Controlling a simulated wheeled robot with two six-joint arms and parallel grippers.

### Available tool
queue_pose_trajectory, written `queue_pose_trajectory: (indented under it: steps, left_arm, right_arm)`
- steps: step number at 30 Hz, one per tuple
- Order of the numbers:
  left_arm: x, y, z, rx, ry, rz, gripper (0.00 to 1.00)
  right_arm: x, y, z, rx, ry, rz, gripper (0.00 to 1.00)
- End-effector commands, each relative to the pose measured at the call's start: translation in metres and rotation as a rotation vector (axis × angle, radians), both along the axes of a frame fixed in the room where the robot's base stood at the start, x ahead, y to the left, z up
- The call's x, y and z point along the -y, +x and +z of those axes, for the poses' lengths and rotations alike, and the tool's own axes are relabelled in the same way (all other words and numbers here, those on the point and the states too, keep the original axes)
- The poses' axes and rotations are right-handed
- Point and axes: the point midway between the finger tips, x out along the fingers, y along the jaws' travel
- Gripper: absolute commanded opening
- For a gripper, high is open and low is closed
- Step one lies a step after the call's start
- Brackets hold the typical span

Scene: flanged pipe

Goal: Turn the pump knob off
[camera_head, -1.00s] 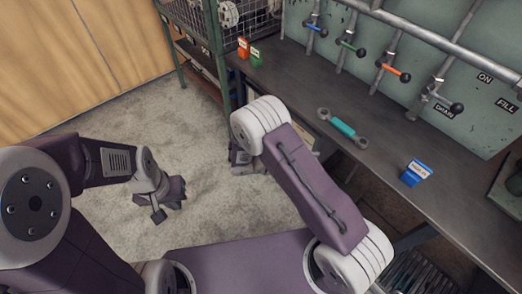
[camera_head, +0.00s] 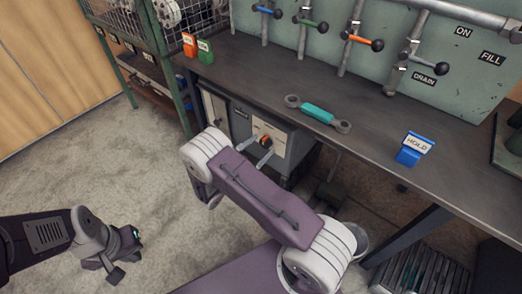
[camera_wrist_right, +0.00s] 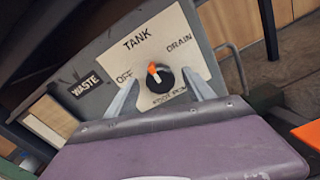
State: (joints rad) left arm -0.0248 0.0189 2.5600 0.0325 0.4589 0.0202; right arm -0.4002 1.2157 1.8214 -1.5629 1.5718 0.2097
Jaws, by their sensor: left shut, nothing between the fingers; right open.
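The pump knob (camera_wrist_right: 161,81) is black with an orange pointer, on a white dial plate marked OFF, TANK and DRAIN. The pointer points up, towards TANK. In the head view the knob (camera_head: 264,140) sits on the front of a grey box under the bench. My right gripper (camera_wrist_right: 160,77) is open, one finger on each side of the knob in the wrist view; whether they touch it I cannot tell. Its fingers (camera_head: 252,152) also show in the head view, in front of the box. My left gripper (camera_head: 112,262) is shut and empty over the floor at lower left.
The bench (camera_head: 270,75) overhangs the box. On it lie a teal-handled wrench (camera_head: 318,114), a blue HOLD sign (camera_head: 415,148) and red and green tags (camera_head: 205,50). Valve pipes stand behind. A green cage rack (camera_head: 170,75) stands left. The left floor is clear.

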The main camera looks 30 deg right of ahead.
Motion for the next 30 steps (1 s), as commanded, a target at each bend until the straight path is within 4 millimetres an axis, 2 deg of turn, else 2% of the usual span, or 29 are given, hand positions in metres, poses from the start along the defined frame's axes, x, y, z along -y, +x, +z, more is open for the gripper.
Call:
queue_pose_trajectory:
  steps: [9, 11, 16, 23, 30]
  left_arm:
    - [0.000, 0.000, -0.003, 0.000, 0.000, 0.000, 0.00]
    - [0.000, 0.000, -0.003, 0.000, 0.000, 0.000, 0.00]
    - [0.000, 0.000, -0.003, 0.000, 0.000, 0.000, 0.00]
    - [0.000, 0.000, 0.001, 0.000, 0.000, 0.000, 0.00]
    - [0.000, 0.000, 0.016, 0.000, 0.000, 0.000, 0.00]
  right_arm:
    - [0.006, 0.002, 0.001, 0.000, 0.000, 0.000, 0.62]
    - [0.006, 0.002, 0.001, 0.000, 0.000, 0.000, 0.48]
    - [0.006, 0.002, 0.001, 0.000, 0.000, 0.000, 0.00]
    - [0.006, 0.002, 0.002, -0.016, -0.006, 0.000, 0.00]
    - [0.005, 0.003, 0.004, -0.122, -0.050, 0.000, 0.00]
